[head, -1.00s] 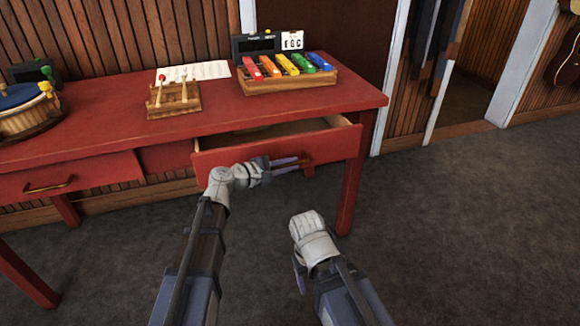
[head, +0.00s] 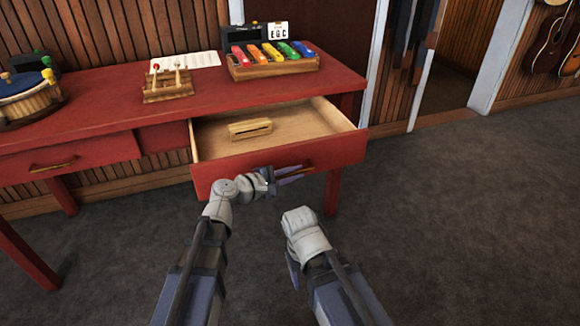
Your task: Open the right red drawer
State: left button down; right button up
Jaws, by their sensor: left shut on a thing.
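The right red drawer (head: 235,165) stands well out from the red table, and its pale wooden inside shows. A small wooden block with a slot (head: 250,129) lies in it. My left gripper (head: 302,174) is at the drawer's front, shut on its handle (head: 308,166), which the fingers partly hide. My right gripper (head: 292,268) hangs low in front of the drawer, apart from it. Its fingers are mostly hidden behind its wrist, so I cannot tell their state.
On the red table (head: 205,102) are a coloured xylophone (head: 270,62), a mallet stand (head: 167,87), a paper sheet (head: 186,60) and a drum (head: 26,98). The left drawer (head: 95,157) is closed. The dark floor (head: 450,230) to the right is clear.

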pick_arm(q)
jog(key=shift+s, duration=0.1)
jog(key=c, duration=0.9)
grip_release()
jog(key=p+v, duration=0.1)
jog(key=v, duration=0.6)
jog(key=shift+s+a+p, duration=0.25)
jog(key=shift+a+p, duration=0.1)
